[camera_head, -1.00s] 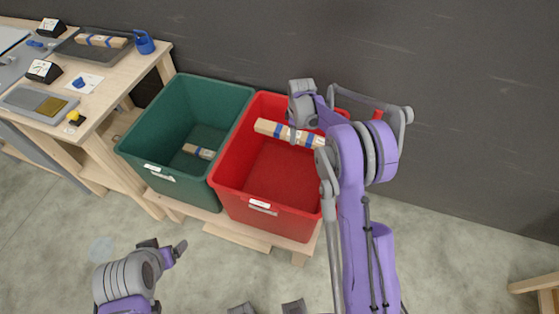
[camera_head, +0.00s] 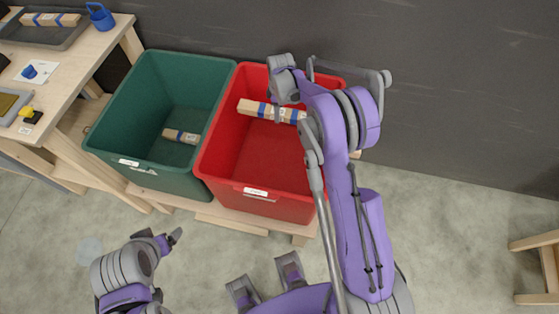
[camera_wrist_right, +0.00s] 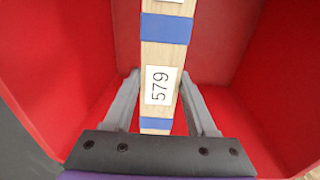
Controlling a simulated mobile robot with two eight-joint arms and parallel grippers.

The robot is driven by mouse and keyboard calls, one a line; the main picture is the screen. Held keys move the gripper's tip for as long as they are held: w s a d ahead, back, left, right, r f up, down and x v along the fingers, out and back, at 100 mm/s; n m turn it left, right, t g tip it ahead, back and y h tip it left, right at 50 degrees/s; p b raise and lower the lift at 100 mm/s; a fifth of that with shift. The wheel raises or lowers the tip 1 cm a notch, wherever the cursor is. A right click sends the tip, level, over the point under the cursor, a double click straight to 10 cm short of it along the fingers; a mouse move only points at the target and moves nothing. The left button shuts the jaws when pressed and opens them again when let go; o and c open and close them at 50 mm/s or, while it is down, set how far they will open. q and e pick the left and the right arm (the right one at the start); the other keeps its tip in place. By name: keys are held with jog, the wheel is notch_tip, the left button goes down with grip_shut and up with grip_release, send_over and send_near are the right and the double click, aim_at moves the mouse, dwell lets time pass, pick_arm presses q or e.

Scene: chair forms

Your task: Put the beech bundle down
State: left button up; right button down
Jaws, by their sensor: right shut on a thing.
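The beech bundle (camera_head: 258,109) is a pale wooden block with blue bands, lying roughly level within the red bin (camera_head: 257,191), towards its back. My right gripper (camera_head: 277,114) reaches in from above and is shut on it. In the right wrist view the bundle (camera_wrist_right: 167,60) runs between the two grey fingers, with a white label reading 579 and red bin walls around it. I cannot tell whether it touches the bin floor. My left gripper (camera_head: 161,241) is at the lower left, away from the bins; its jaw opening is unclear.
A green bin (camera_head: 112,139) stands left of the red one, holding a small banded bundle (camera_head: 181,136). Both stand on a low wooden platform (camera_head: 232,222). A workbench (camera_head: 72,75) at the left carries a tray with another bundle (camera_head: 49,19). Dark wall behind.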

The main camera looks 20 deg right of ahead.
jog(key=b, duration=1.4)
send_over(280, 157)
notch_tip(280, 157, down, 20)
pick_arm(q)
notch_tip(280, 157, down, 20)
jog(key=b, duration=0.2)
jog(key=shift+w+g, duration=0.25)
jog(key=shift+g, duration=0.15)
pick_arm(e)
jog(key=shift+g, duration=0.3)
notch_tip(280, 157, down, 10)
jog(key=shift+r, duration=0.25)
pick_arm(q)
jog(key=shift+f, duration=0.1)
pick_arm(e)
jog(key=shift+f, duration=0.15)
jog(key=shift+c, duration=1)
grip_release()
pick_arm(q)
jog(key=shift+f, duration=0.1)
pick_arm(e)
jog(key=shift+r, duration=0.35)
pick_arm(q)
jog(key=r+p, duration=0.2)
jog(key=r, duration=0.1)
jog(key=shift+s+r, duration=0.15)
jog(key=shift+s, duration=0.05)
pick_arm(e)
notch_tip(280, 157, up, 12)
jog(key=shift+f, duration=0.15)
